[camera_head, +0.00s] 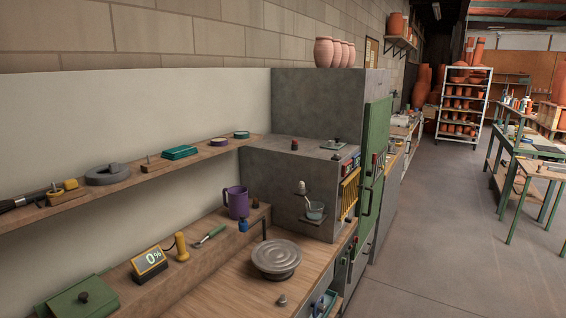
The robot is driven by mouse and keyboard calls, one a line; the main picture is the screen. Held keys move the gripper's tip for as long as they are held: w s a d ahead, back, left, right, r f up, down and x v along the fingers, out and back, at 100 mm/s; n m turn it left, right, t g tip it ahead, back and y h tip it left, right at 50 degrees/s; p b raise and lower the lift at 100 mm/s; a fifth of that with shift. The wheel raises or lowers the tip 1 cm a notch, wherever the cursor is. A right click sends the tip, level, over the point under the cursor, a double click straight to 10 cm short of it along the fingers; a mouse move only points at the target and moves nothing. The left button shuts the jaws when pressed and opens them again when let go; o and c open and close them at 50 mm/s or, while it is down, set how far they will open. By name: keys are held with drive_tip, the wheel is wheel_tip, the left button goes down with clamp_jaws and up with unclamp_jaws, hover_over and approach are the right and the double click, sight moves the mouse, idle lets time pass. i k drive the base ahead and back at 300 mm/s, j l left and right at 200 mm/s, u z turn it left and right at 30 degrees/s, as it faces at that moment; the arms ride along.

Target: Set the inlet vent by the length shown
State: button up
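I cannot make out for certain which part is the inlet vent. A grey cabinet with a green door (375,150) stands in the middle, with a lower grey box (280,185) beside it. A small pale plate with a dark knob (333,145) lies on top of the box. The box's right face has coloured controls and yellow bars (349,192), seen at a slant. A small yellow-framed display (150,258) reading 0% stands on the wooden ledge at the lower left. My gripper is not in view.
A wooden bench (225,275) bears a grey turntable (277,256). A purple jug (237,200) stands on the ledge; a green box (78,303) is at lower left. A wall shelf (130,180) holds small tools. The grey floor (430,240) on the right is clear up to the green-legged tables.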

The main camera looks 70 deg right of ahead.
sight(336, 146)
drive_tip(key=z, duration=2.8)
drive_tip(key=i+l+z, duration=0.1)
drive_tip(key=i, duration=0.35)
drive_tip(key=i+l+z, duration=0.1)
drive_tip(key=i, duration=0.35)
